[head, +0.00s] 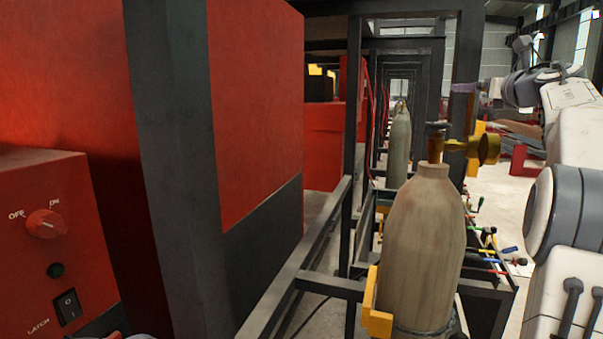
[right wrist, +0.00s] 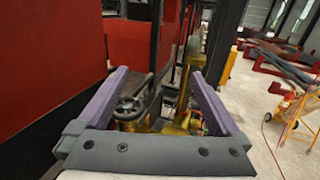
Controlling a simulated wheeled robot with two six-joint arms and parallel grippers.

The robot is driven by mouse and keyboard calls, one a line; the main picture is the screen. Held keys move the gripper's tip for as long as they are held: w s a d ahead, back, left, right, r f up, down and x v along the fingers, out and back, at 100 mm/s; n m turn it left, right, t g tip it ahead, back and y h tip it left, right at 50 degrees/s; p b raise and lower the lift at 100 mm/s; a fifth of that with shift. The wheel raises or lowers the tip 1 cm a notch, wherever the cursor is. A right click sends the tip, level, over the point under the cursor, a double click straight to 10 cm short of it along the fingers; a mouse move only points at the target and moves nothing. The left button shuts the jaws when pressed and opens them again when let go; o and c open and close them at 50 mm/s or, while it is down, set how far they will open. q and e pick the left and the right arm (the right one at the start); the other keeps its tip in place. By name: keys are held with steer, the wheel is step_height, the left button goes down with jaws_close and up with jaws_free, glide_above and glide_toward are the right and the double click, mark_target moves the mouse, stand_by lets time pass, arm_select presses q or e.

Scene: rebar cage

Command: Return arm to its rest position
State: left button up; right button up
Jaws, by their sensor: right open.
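My right arm (head: 575,120) comes in from the right edge of the head view and bends back toward the middle. My right gripper (right wrist: 160,75) is open, with its two purple fingers spread and nothing held between them. In the head view a purple finger (head: 463,88) shows near the dark post, above the brass valve (head: 483,149) of the large grey-brown gas cylinder (head: 422,245). In the right wrist view, brass fittings (right wrist: 197,58) and a handwheel (right wrist: 130,108) show beyond and between the fingers.
A red control box (head: 45,245) with a knob and a latch switch is at the left, by a large red panel (head: 255,110). Dark metal posts (head: 352,130) and rails stand around the cylinder. A second cylinder (head: 399,150) is behind. Open floor (right wrist: 265,110) lies to the right.

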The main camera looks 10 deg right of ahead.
mark_target(437, 125)
steer(key=w+a+f, duration=0.1)
steer(key=w, duration=0.1)
steer(key=w+a+f, duration=0.1)
steer(key=w+f, duration=0.1)
steer(key=w, duration=0.1)
steer(key=w+a+f, duration=0.2)
steer(key=w, duration=0.1)
steer(key=shift+a+f+b, duration=0.1)
steer(key=shift+f+b, duration=0.15)
steer(key=shift+b, duration=0.05)
steer(key=f+b, duration=0.1)
steer(key=f, duration=0.1)
steer(key=shift+s+f+b, duration=0.2)
steer(key=shift+f+b, duration=0.15)
steer(key=shift+b, duration=0.05)
steer(key=shift+f+b, duration=0.3)
steer(key=shift+f, duration=0.3)
steer(key=shift+r, duration=0.1)
